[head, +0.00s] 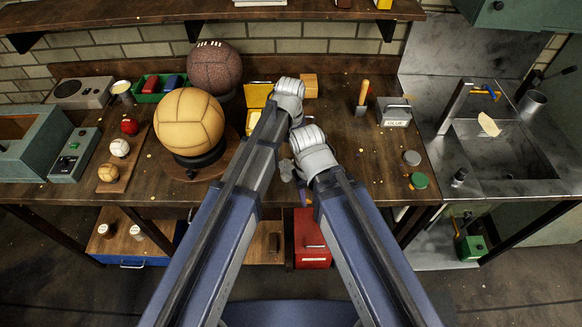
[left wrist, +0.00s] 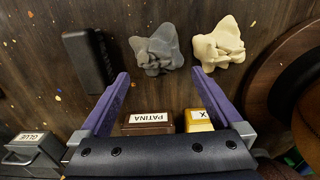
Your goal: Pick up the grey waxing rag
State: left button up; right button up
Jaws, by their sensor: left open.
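The grey waxing rag (left wrist: 158,48) lies crumpled on the dark wooden bench in the left wrist view, just beyond my left fingertips. My left gripper (left wrist: 160,73) is open and empty, its two purple fingers spread wide. The rag sits between the lines of the fingers, nearer the left one, and is not held. A cream rag (left wrist: 218,47) lies to its right.
A brown PATINA tin (left wrist: 148,122) and a yellow tin (left wrist: 199,120) stand by the gripper's base. A GLUE box (left wrist: 32,150) is at lower left. A tan ball (head: 188,121) stands on a round base.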

aim_at(291, 160)
pick_arm(q)
jog(key=shift+f+b, duration=1.3)
jog(key=shift+s+f, duration=0.1)
notch_tip(291, 160, down, 5)
jog(key=b, duration=0.5)
jog(key=shift+s+d, duration=0.1)
jog(key=c, duration=1.1)
notch_tip(291, 160, up, 10)
jog(key=p, duration=1)
